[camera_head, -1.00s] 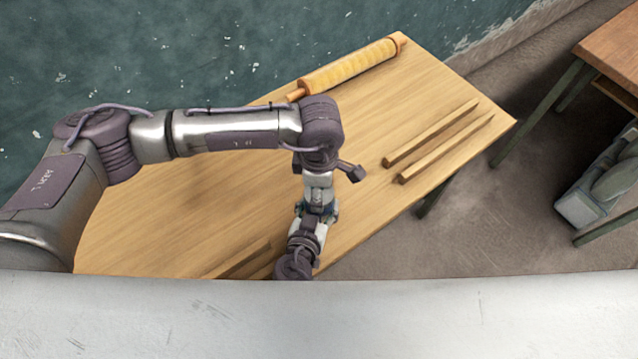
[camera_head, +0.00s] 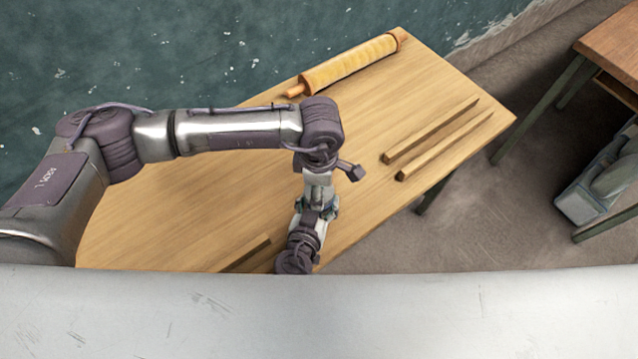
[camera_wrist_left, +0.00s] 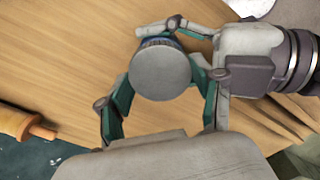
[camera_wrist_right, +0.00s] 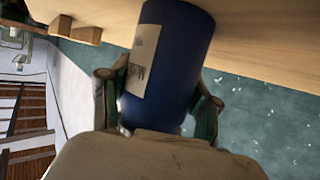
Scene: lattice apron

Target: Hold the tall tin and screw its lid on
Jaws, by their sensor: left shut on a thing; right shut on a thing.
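The tall tin (camera_wrist_right: 172,65) is blue with a pale label (camera_wrist_right: 142,60). My right gripper (camera_wrist_right: 160,105) is shut around it in the right wrist view. The round grey lid (camera_wrist_left: 160,74) is between the fingers of my left gripper (camera_wrist_left: 162,90), which is shut on it. A blue edge of the tin (camera_wrist_left: 162,43) shows just behind the lid, in line with it. I cannot tell whether the lid is seated or how far it is threaded. My right gripper's fingers (camera_wrist_left: 172,27) reach in behind the lid. In the head view, my arms hide the tin and lid.
On the wooden table (camera_head: 215,190), a rolling pin (camera_head: 350,65) lies at the back edge. Two wooden bars (camera_head: 430,130) lie at the right, and another (camera_head: 245,257) lies near the front. The table's middle is clear. A second table (camera_head: 612,55) stands far right.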

